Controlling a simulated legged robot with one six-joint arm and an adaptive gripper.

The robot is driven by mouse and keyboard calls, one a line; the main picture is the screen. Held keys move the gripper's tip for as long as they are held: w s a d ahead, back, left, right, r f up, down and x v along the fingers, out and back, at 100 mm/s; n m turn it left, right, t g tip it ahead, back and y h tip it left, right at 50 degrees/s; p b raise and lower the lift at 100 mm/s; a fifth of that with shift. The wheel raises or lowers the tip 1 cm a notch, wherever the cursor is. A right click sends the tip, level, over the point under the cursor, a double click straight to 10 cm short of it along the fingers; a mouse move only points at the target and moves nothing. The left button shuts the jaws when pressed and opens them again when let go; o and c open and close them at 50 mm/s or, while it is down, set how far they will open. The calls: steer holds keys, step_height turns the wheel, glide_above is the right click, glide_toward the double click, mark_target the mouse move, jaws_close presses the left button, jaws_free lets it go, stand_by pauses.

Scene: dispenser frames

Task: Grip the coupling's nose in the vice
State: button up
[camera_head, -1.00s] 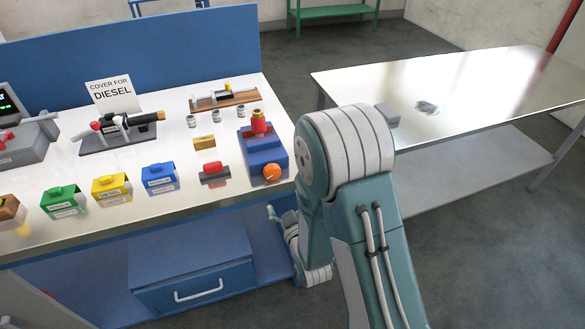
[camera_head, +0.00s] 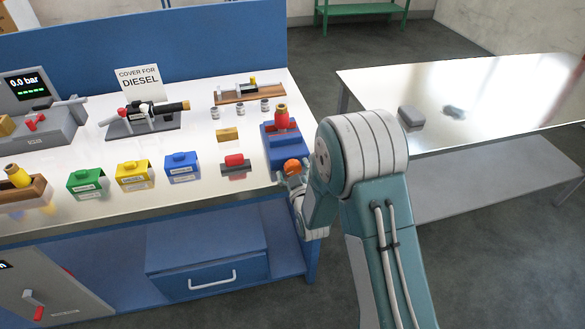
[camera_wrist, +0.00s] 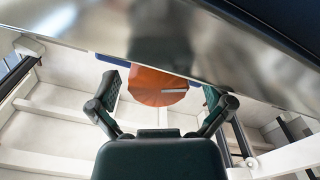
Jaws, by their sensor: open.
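The blue vice (camera_head: 287,151) stands at the right end of the bench, with an orange round knob (camera_head: 292,166) on its front. The red coupling (camera_head: 281,118) stands upright at the vice's top; whether the jaws touch its nose is too small to tell. My gripper (camera_head: 285,181) is at the bench's front edge by the knob, partly hidden by my arm. In the wrist view, my gripper's open fingers (camera_wrist: 161,98) stand on either side of the orange knob (camera_wrist: 155,85). I cannot tell whether they touch it.
A red-topped grey block (camera_head: 235,170) and a brass block (camera_head: 227,135) lie left of the vice. Green (camera_head: 87,184), yellow (camera_head: 133,176) and blue (camera_head: 181,168) covers line the bench front. A metal table (camera_head: 460,85) stands at the right.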

steer(key=c, duration=1.1)
steer(key=shift+c, duration=0.2)
steer(key=shift+m, duration=0.3)
steer(key=m, duration=0.4)
steer(key=shift+m, duration=2)
